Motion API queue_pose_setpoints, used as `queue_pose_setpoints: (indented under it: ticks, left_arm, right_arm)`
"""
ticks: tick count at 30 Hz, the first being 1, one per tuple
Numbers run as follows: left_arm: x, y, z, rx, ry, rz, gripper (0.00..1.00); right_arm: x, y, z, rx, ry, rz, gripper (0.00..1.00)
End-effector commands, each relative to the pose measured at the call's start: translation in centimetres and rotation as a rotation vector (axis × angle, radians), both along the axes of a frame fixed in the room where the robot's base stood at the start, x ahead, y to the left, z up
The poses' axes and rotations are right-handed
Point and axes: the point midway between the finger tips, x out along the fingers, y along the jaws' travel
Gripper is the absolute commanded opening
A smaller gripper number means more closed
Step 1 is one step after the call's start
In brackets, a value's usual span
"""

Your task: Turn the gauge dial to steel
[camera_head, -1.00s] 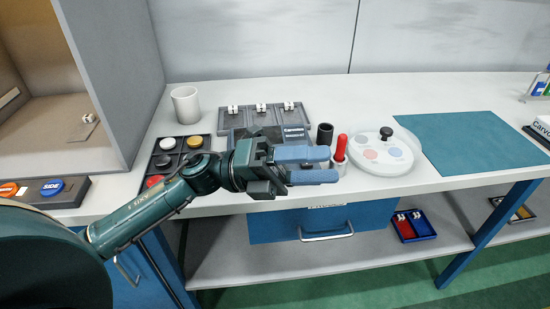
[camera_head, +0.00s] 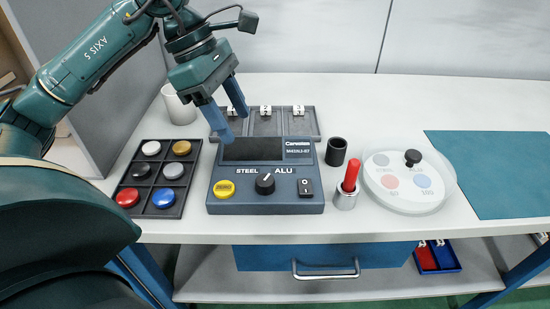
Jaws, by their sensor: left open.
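The gauge (camera_head: 224,198) is a dark blue-grey box on the white table, with a dark screen on top and the labels STEEL on the left and ALU on the right. Its black dial (camera_head: 265,184) sits between the labels. The dial's white mark seems to point up and right, toward ALU. My left gripper (camera_head: 231,119) is open and empty, fingers pointing down, above the gauge's back left part and apart from the dial. My right gripper is not in view.
A yellow button (camera_head: 224,189) and a black switch (camera_head: 305,188) flank the dial. A puck tray (camera_head: 147,188) stands left. A red-handled tool in a cup (camera_head: 346,199), a black cup (camera_head: 336,151) and a round white dish (camera_head: 447,186) stand right. A slotted grey tray (camera_head: 311,117) lies behind.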

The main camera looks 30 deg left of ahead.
Motion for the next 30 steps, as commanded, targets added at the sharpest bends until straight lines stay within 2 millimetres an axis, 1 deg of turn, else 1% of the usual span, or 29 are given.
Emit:
queue_pose_setpoints:
  ticks: [5,12,18,21,24,30]
  left_arm:
    - [0.1,-0.8,-2.1,0.0,0.004,-0.003,0.55]
    - [0.6,-2.8,-6.8,-0.003,0.006,-0.004,0.55]
    - [1.0,-4.1,-10.0,-0.003,0.004,-0.003,0.55]
    - [1.2,-4.5,-11.1,-0.004,0.003,-0.003,0.55]
    - [1.3,-4.7,-11.7,-0.003,0.002,-0.002,0.55]
    - [1.3,-4.8,-12.0,-0.002,0.001,-0.002,0.55]
  right_arm:
    - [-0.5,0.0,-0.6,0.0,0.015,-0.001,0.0]
    - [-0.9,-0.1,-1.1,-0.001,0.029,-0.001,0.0]
    - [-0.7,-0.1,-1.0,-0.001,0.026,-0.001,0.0]
    - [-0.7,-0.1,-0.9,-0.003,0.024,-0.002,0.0]
    - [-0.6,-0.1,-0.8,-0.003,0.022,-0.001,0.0]
    - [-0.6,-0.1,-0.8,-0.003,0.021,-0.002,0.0]
